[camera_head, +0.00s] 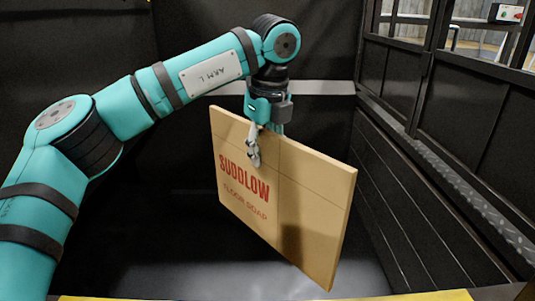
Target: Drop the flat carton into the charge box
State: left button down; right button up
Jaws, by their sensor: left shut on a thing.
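The charge box (160,240) is the dark, deep space around and below the carton. The carton hangs over its floor, and I cannot tell how high. My right gripper is not in view.
A yellow edge (400,297) runs along the bottom of the view. A dark ribbed side wall (410,190) with a tread-plate ledge (470,195) and framed mesh windows stands at right. A pale horizontal strip (320,88) crosses the back. Dark free room lies left of the carton.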

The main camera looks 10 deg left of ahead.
pick_arm(q)
jog(key=shift+s+a+r, duration=0.1)
jog(key=shift+a, duration=0.05)
jog(key=c, duration=1.2)
grip_release()
jog(key=r, duration=0.3)
jog(key=d+r, duration=0.1)
jog(key=r, duration=0.3)
jog(key=s+r, duration=0.1)
jog(key=r, duration=0.3)
jog(key=shift+d+r, duration=0.15)
jog(key=shift+d, duration=0.15)
jog(key=shift+r, duration=0.25)
jog(key=shift+f, duration=0.1)
